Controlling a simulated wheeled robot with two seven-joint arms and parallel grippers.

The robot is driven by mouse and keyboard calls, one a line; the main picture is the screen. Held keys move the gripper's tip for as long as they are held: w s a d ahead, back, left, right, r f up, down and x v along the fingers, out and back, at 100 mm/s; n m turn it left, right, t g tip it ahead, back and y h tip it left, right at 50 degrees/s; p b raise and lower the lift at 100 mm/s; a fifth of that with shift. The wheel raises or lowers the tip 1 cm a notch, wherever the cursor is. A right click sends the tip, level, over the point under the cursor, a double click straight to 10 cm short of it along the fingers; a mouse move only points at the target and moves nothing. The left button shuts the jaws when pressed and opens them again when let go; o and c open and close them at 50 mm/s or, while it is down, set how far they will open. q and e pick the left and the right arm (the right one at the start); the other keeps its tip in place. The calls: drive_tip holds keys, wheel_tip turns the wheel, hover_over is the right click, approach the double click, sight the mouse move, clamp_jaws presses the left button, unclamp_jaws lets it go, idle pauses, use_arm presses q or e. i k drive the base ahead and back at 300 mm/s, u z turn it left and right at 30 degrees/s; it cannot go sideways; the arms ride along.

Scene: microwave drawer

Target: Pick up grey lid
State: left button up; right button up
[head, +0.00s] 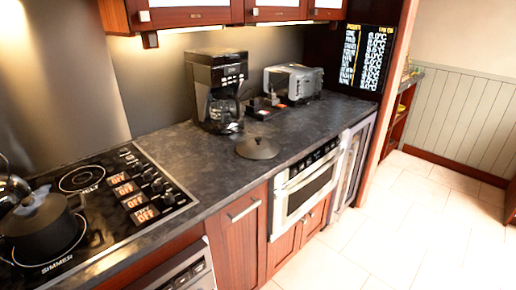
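The grey lid (257,148) lies on the dark countertop, in front of and a little right of the coffee maker. It is round and dark grey with a small knob on top. It sits near the front edge of the counter, above the built-in microwave drawer (305,185). Nothing covers it. Neither of my grippers shows in the head view.
A black coffee maker (217,90) and a silver toaster (293,82) stand behind the lid. A dark pot (42,228) stands on the cooktop (98,190) at the left. The countertop (195,160) around the lid is mostly clear. The tiled floor (400,230) at right is open.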

sight(256, 147)
drive_tip(key=u, duration=4.85)
drive_tip(key=k, duration=2.55)
drive_tip(key=z, duration=1.2)
